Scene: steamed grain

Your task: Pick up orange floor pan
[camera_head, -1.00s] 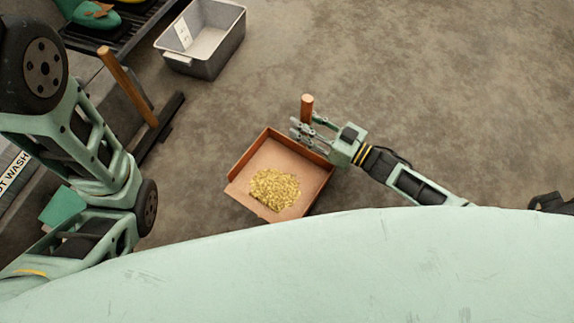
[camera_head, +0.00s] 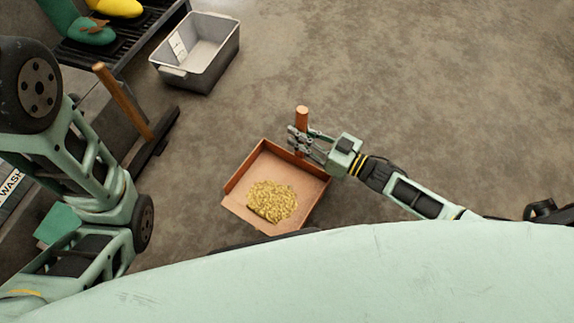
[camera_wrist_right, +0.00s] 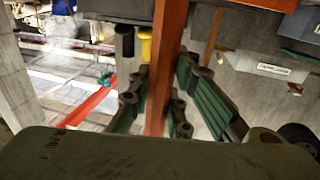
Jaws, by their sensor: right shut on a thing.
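The orange floor pan (camera_head: 313,188) is a shallow square tray with a heap of yellow grain (camera_head: 272,201) in it. Its wooden handle (camera_head: 302,116) stands up from the far side. My right gripper (camera_head: 300,142) is shut on the handle, just above the pan's far corner. In the right wrist view the orange-brown handle (camera_wrist_right: 165,60) runs between the two fingers. I cannot tell whether the pan touches the floor. My left arm is at the left of the head view, but its gripper is not visible.
A grey bin (camera_head: 211,60) stands on the floor at the upper left. A broom (camera_head: 125,105) with a wooden handle leans beside the dark rack, where green and yellow boots (camera_head: 85,27) rest. The concrete floor at the upper right is clear.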

